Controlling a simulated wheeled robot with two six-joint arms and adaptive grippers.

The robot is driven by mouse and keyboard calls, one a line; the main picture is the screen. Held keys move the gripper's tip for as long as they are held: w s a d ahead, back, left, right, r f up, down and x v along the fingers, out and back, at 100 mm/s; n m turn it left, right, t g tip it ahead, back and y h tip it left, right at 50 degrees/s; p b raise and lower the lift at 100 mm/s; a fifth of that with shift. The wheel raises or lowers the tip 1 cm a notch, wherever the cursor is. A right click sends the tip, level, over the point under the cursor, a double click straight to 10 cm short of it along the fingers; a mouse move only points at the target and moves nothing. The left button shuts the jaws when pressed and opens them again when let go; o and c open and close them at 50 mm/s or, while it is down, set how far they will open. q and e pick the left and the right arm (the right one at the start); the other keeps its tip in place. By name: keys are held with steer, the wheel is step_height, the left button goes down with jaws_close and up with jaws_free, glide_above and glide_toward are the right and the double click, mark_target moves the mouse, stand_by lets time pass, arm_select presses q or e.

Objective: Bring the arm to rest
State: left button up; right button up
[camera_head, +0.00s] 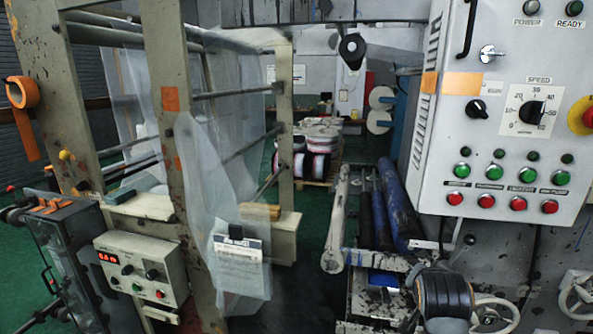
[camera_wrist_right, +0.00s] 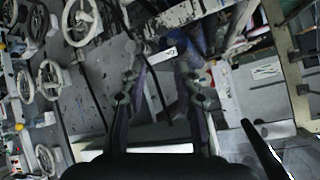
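My right gripper (camera_wrist_right: 163,85) shows in the right wrist view. Its two dark fingers stand apart, with nothing held between them. Grey machine surface and dark rollers lie beyond the fingertips; I cannot tell how far off they are. I do not make out my right gripper in the head view. My left gripper is in neither view.
A grey control cabinet (camera_head: 470,120) with buttons fills the right of the head view. Handwheels (camera_head: 497,313) stand below it. A film frame (camera_head: 172,110) with hanging clear film (camera_head: 215,190) stands left. Blue rollers (camera_head: 398,205) lie between them. Pallet goods (camera_head: 318,140) sit behind.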

steer(key=s+a+f+n+g+y, duration=0.35)
steer(key=s+f+n+g, duration=0.45)
steer(key=s+f, duration=1.5)
step_height(320, 180, down, 28)
steer(key=s+d+n+b, duration=0.1)
steer(key=s+n+b, duration=0.1)
steer(key=b, duration=0.1)
steer(key=s+d+f+b, duration=0.1)
steer(key=s+f+b, duration=0.2)
steer(key=s+f, duration=1.6)
steer(key=shift+s+d+f+m, duration=0.3)
steer(key=shift+s+d+f, duration=0.1)
steer(key=shift+f, duration=0.55)
